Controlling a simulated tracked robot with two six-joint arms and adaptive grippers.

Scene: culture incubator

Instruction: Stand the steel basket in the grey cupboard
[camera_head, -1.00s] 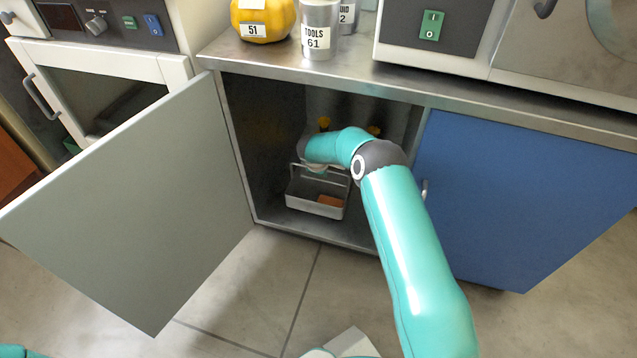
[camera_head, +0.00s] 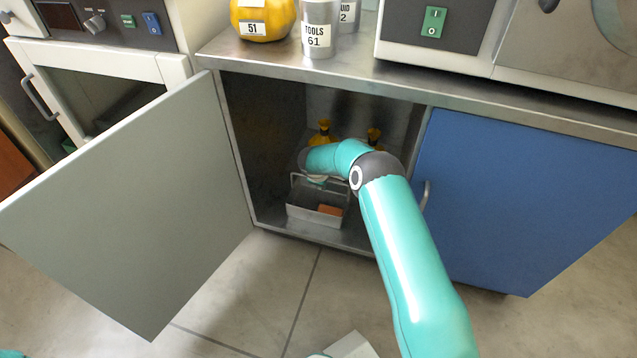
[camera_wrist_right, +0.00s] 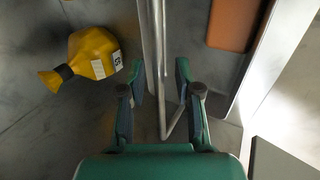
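The steel basket (camera_head: 303,212) stands inside the open grey cupboard (camera_head: 262,150), near its front edge, and looks upright on the cupboard floor. An orange block lies in it. Its handle bar (camera_wrist_right: 163,112) runs between the fingers of my right gripper (camera_wrist_right: 160,75) in the right wrist view. Those fingers are apart, with gaps showing beside the bar. In the head view my right wrist hides the gripper and part of the handle. My left gripper is out of view.
The grey door (camera_head: 135,205) stands swung open to the left. Two yellow bottles, one at the left (camera_head: 323,134) and one at the right (camera_head: 374,138), stand behind the basket. A blue door (camera_head: 525,200) closes the right side. A yellow canister (camera_head: 263,15) and metal tins stand on top.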

